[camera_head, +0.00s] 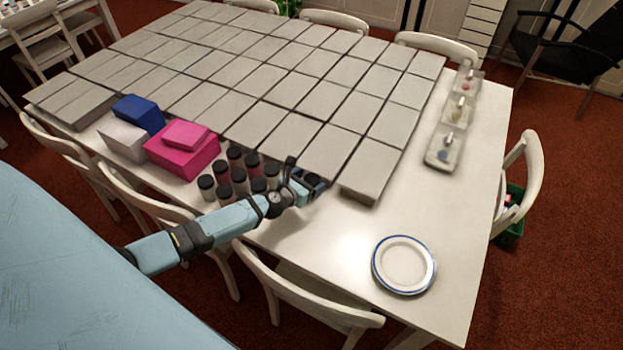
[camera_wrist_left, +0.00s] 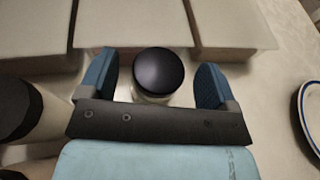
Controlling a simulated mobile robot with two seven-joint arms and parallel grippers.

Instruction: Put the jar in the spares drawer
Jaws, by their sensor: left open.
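A jar with a black lid (camera_wrist_left: 158,72) stands between the two blue fingers of my left gripper (camera_wrist_left: 154,66) in the left wrist view. The fingers are apart, with a gap on each side of the lid. In the head view my left gripper (camera_head: 308,184) is low at the table's near edge, right of a cluster of black-lidded jars (camera_head: 240,160). The gripper hides the jar between its fingers there. I cannot pick out a spares drawer in either view. My right gripper is not in view.
Rows of pale grey boxes (camera_head: 270,80) cover much of the white table (camera_head: 330,240). Pink boxes (camera_head: 180,155) and a blue box (camera_head: 138,113) stand left of the jars. A blue-rimmed plate (camera_head: 404,264) lies right. Chairs surround the table. The table between gripper and plate is clear.

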